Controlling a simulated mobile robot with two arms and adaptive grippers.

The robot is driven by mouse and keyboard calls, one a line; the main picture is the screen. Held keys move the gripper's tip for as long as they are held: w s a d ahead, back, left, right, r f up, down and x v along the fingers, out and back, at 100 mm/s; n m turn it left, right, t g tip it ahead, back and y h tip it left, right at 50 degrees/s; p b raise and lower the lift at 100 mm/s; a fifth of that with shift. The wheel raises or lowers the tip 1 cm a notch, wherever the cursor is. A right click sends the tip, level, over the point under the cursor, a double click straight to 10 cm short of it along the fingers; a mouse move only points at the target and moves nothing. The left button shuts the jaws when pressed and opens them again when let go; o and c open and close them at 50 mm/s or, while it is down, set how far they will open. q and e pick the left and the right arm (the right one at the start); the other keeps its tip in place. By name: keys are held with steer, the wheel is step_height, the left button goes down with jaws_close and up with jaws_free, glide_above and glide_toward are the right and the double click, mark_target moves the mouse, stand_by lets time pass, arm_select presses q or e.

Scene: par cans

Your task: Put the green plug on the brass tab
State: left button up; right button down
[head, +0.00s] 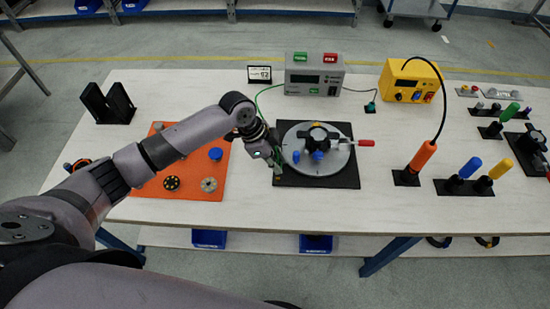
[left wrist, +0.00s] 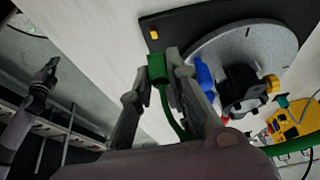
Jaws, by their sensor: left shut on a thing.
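My left gripper (head: 276,168) is over the front left corner of the black board (head: 330,181) that carries a grey disc (head: 338,163). In the left wrist view my left gripper (left wrist: 155,78) is shut on the green plug (left wrist: 157,67), a short green cylinder with a green cable trailing behind it. The brass tab (left wrist: 154,35) is a small yellow block on the black board, just beyond the plug. A gap shows between plug and tab in that view. In the head view I cannot make out the tab. My right gripper is not in the head view.
A black clamp with a blue part (head: 317,155) stands on the disc, and a red-tipped handle (head: 365,143) sticks out right. An orange mat (head: 183,185) with small parts lies left. A grey meter (head: 314,76) is behind. An orange tool (head: 422,156) stands right.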

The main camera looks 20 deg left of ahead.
mark_target(280, 179)
arm_select(q)
step_height(280, 179, down, 2)
steer(key=shift+f+b, duration=0.25)
steer(key=shift+b, duration=0.95)
steer(key=shift+d+f+b, duration=0.1)
steer(key=shift+f+b, duration=0.45)
steer(key=shift+f, duration=0.6)
steer(key=shift+p, duration=0.3)
steer(key=shift+s+f, duration=0.1)
steer(key=shift+f, duration=0.1)
steer(key=o, duration=0.5)
steer(key=shift+o, duration=0.3)
